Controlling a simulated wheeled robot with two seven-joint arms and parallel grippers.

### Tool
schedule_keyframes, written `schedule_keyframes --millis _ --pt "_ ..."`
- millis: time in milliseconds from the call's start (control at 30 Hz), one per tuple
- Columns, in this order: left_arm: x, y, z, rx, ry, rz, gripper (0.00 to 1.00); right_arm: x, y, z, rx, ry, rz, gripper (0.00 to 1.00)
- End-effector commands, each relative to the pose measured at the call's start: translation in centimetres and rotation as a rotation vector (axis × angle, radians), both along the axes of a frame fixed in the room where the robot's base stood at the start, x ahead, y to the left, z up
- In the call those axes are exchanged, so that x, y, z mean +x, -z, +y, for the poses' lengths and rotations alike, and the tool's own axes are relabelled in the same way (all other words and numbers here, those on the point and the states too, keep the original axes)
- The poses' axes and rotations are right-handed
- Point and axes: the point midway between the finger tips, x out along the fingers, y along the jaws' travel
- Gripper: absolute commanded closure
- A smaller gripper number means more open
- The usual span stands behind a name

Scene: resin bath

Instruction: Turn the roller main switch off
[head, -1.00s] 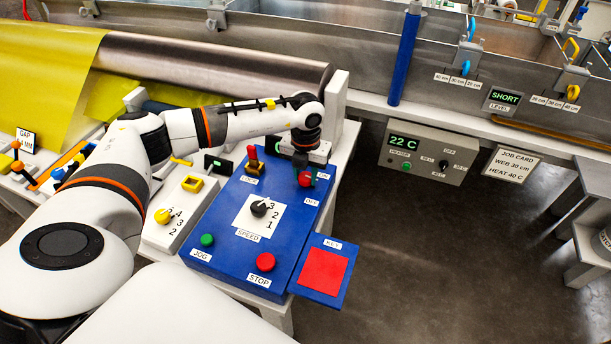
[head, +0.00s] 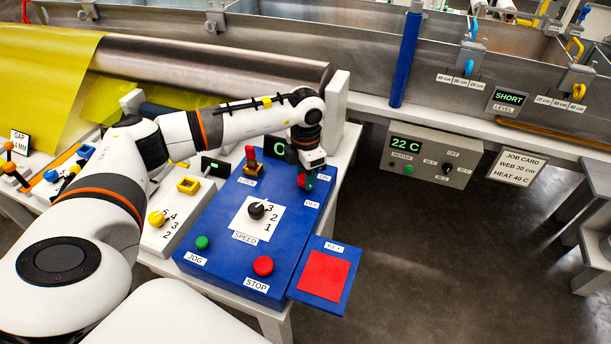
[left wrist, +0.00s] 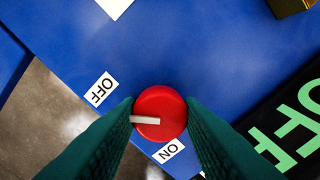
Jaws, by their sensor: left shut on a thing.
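The roller main switch is a round red knob (left wrist: 160,113) with a white pointer bar. In the left wrist view the pointer points left, between the OFF label (left wrist: 101,88) and the ON label (left wrist: 168,151), at neither squarely. My left gripper (left wrist: 160,120) has its dark green fingers shut on the knob, one on each side. In the head view the left gripper (head: 306,180) is at the far right corner of the blue panel (head: 215,235), over the red knob, which it partly hides. My right gripper is not in view.
The panel also holds a speed dial (head: 257,210), a green jog button (head: 202,243), a red stop button (head: 263,266) and a red-topped lever (head: 250,158).

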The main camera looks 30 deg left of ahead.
Motion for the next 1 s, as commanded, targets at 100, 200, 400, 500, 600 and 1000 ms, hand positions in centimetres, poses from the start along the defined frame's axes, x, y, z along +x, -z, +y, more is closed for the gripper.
schedule_keyframes --millis 100,200,400,500,600,1000 --pt "0.06 -0.07 0.05 0.001 0.027 -0.003 0.89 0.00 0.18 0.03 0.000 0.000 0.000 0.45" --pt "0.06 -0.10 0.05 0.001 0.039 -0.003 0.89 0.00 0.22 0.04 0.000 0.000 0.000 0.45" --pt "0.06 -0.13 0.05 0.001 0.047 -0.003 0.89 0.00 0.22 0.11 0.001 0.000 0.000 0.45" --pt "0.07 -0.14 0.05 0.001 0.047 -0.003 0.89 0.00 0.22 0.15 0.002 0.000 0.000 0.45" --pt "0.07 -0.14 0.05 0.001 0.047 -0.003 0.89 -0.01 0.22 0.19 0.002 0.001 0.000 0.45" --pt "0.03 -0.05 0.03 0.000 0.045 -0.001 0.45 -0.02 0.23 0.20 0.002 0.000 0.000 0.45"
